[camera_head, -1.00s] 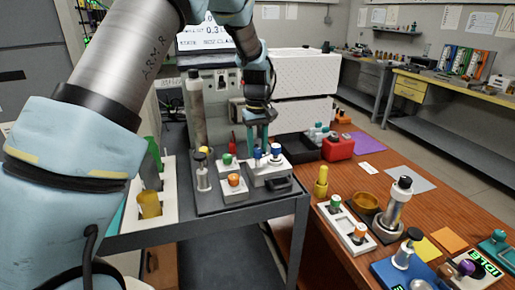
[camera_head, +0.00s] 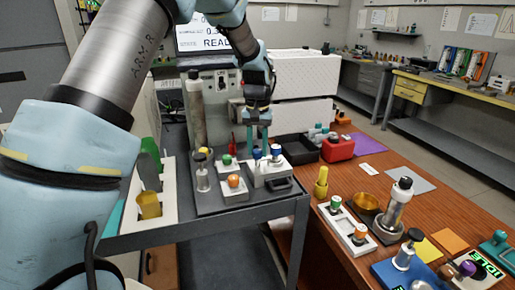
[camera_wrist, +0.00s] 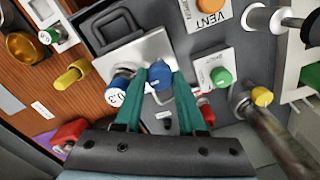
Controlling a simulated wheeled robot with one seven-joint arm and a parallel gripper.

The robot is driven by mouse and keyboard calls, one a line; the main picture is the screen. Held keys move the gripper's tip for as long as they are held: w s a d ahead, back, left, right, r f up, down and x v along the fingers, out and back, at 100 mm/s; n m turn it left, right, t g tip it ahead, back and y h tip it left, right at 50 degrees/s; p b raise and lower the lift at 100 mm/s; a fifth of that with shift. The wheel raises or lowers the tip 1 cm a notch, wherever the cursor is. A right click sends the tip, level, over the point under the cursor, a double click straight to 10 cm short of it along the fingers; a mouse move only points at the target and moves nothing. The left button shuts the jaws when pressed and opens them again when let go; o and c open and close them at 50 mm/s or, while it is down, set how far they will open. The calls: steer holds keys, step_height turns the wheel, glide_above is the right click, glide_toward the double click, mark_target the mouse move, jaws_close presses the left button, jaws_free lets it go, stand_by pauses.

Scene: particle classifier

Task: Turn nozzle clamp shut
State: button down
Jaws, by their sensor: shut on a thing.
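A blue knob (camera_wrist: 160,74), which seems to be the nozzle clamp, stands on a light metal block (camera_wrist: 135,52) on the grey instrument tray. My gripper (camera_wrist: 160,80) comes down over it, with a teal finger on each side, shut on it. In the head view my gripper (camera_head: 258,143) is upright above the block, and the knob (camera_head: 257,153) shows partly below the fingertips. A second blue knob (camera_wrist: 118,90) marked 0.3 stands beside it, outside the fingers; it also shows in the head view (camera_head: 276,150).
An orange VENT button (camera_wrist: 211,18) and a green button (camera_wrist: 221,77) sit near the block. A tall grey cylinder (camera_head: 196,110) stands at the tray's back left. A screen (camera_head: 205,32) behind reads READY. A red box (camera_head: 336,149) lies on the wooden bench to the right.

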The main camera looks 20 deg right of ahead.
mark_target(257, 150)
stand_by(0.3)
steer(key=c, duration=0.5)
jaws_free()
steer(key=shift+r, duration=0.1)
step_height(257, 150, up, 11)
steer(key=b, duration=0.2)
steer(key=shift+f, duration=0.2)
steer(key=a+f+n, duration=0.2)
steer(key=a, duration=0.8)
steer(key=a+f+n, duration=0.1)
steer(key=a+f, duration=0.1)
steer(key=a, duration=0.8)
steer(key=s+a+f+n, duration=0.1)
steer(key=s+a+f, duration=0.1)
steer(key=s+a, duration=0.3)
steer(key=s+a+f+n+t, duration=0.1)
steer(key=s+a+f, duration=0.2)
steer(key=s+a, duration=0.3)
steer(key=a, duration=0.5)
steer(key=shift+a+f+n+t, duration=0.2)
steer(key=shift+a+n+t, duration=0.1)
steer(key=shift+a+n, duration=0.1)
